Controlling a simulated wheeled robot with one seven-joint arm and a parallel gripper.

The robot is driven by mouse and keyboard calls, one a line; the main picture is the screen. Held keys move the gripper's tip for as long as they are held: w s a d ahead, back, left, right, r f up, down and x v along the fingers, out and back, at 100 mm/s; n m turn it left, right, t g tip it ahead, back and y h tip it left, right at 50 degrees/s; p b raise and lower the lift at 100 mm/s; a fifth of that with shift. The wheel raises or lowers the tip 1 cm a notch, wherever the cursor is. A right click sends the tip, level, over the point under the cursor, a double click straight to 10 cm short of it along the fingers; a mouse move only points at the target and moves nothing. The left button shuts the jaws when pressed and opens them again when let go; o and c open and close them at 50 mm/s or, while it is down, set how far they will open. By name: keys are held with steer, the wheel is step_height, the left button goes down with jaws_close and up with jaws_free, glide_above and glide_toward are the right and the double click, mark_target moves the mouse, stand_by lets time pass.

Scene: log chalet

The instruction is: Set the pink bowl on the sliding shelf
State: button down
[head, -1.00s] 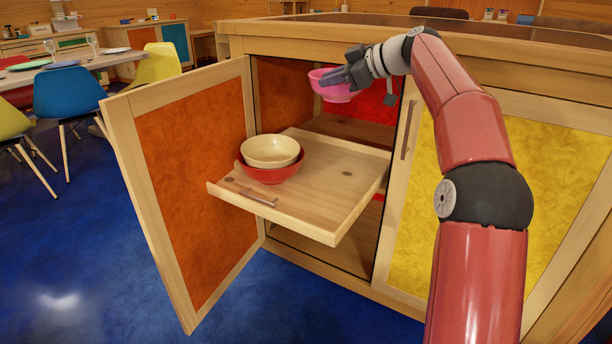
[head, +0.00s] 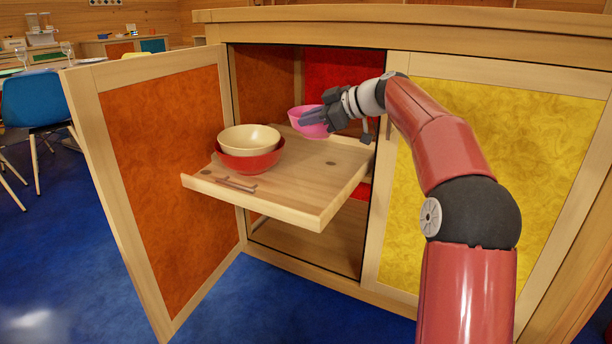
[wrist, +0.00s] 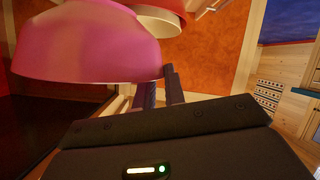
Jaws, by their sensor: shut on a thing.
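The pink bowl (head: 306,120) is held at its rim by my gripper (head: 312,117), which is shut on it. In the head view the bowl is over the back part of the sliding shelf (head: 300,190); whether it touches the shelf I cannot tell. The shelf is pulled out of the cabinet. In the wrist view the pink bowl (wrist: 85,45) fills the upper left, beside the gripper fingers (wrist: 160,88). A cream bowl (head: 249,138) sits inside a red bowl (head: 250,161) on the shelf's left part.
The orange cabinet door (head: 165,180) stands open at the left. A closed yellow door (head: 490,150) is on the right. The shelf's front right is bare. The cabinet top (head: 400,30) lies above the opening. A blue chair (head: 32,100) stands far left.

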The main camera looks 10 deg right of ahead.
step_height(320, 180, down, 13)
steer(key=shift+f+b, duration=0.15)
steer(key=shift+b, duration=1)
steer(key=c, duration=1.5)
jaws_free()
